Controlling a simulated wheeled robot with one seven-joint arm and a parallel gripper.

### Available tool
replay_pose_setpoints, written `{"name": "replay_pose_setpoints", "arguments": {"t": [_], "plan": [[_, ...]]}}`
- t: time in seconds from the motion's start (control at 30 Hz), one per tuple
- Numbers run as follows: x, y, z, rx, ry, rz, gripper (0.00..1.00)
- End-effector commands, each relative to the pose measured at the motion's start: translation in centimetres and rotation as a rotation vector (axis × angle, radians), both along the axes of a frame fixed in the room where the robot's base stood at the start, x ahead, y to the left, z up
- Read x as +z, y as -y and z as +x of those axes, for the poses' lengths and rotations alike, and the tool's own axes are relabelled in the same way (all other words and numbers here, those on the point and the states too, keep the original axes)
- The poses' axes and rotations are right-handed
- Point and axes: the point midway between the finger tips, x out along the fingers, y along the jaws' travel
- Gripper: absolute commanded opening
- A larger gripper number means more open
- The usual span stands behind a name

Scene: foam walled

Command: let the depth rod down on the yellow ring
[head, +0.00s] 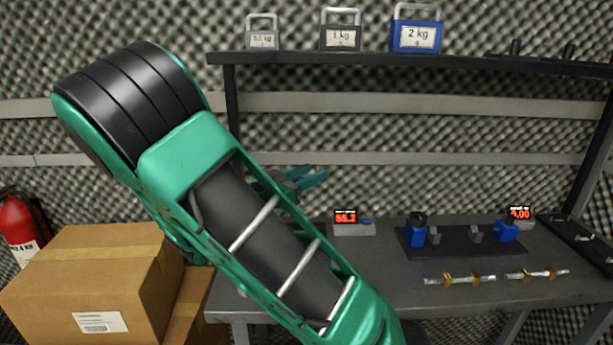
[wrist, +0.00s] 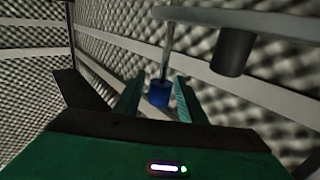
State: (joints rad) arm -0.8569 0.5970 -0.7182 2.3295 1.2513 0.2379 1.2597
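My gripper (head: 308,176) shows small behind my green arm in the head view, above the back left part of the bench. In the wrist view its two green fingers (wrist: 157,88) are apart. A blue cylinder (wrist: 158,96) at the lower end of a thin grey rod (wrist: 166,52) appears in the gap between the fingers, with space on both sides. I cannot tell how far beyond the fingertips it is. The rod hangs from a grey crossbar (wrist: 240,20). I cannot make out a yellow ring, and the area behind my arm is hidden.
A black cylinder (wrist: 235,52) hangs right of the rod. The grey bench (head: 390,295) holds a display (head: 347,222), a black plate with blue blocks (head: 466,243) and metal rods with gold collars (head: 460,280). Weights stand on the shelf (head: 460,62). Cardboard boxes (head: 90,270) are at left.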

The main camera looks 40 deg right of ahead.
Motion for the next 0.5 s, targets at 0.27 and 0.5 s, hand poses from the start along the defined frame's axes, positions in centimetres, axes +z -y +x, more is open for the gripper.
{"name": "replay_pose_setpoints", "arguments": {"t": [0.27, 0.5], "plan": [[0.00, 0.05, 0.00, 0.000, 0.000, 0.000, 0.27], [-0.02, 0.02, 0.02, 0.000, 0.000, 0.000, 0.05]]}}
